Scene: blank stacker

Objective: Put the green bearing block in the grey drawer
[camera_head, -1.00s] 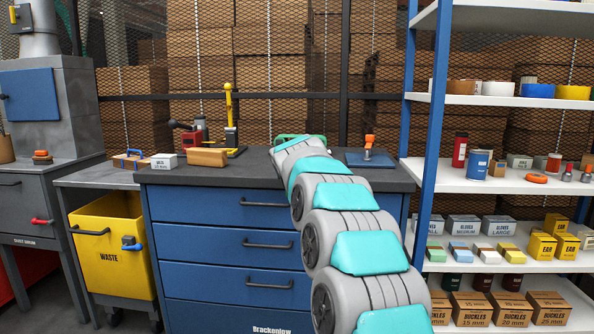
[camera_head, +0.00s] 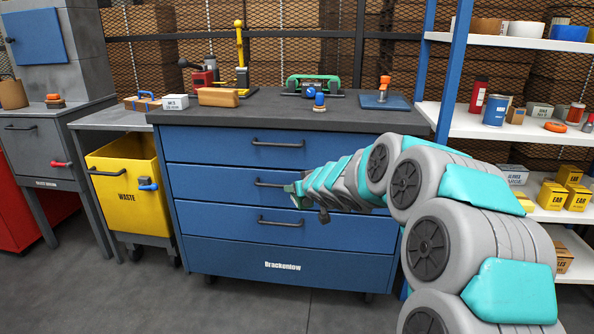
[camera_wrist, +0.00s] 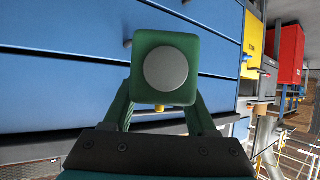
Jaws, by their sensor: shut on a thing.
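The green bearing block (camera_wrist: 150,96) has a round grey disc on its face. In the wrist view it sits between the two green fingers of my gripper (camera_wrist: 160,100), which is shut on it. In the head view my gripper (camera_head: 300,192) is low, in front of the blue drawers; the block is small and hard to make out there. A grey drawer front (camera_head: 45,142) with a dark bar handle is on the grey cabinet at far left, apart from my gripper. It looks shut.
The blue drawer bench (camera_head: 225,258) stands behind my gripper, its drawers shut. The yellow waste bin (camera_head: 125,212) is between it and the grey cabinet. A green-framed device (camera_head: 313,82) and a yellow-handled tool (camera_head: 240,60) stand on the bench top. Floor in front is open.

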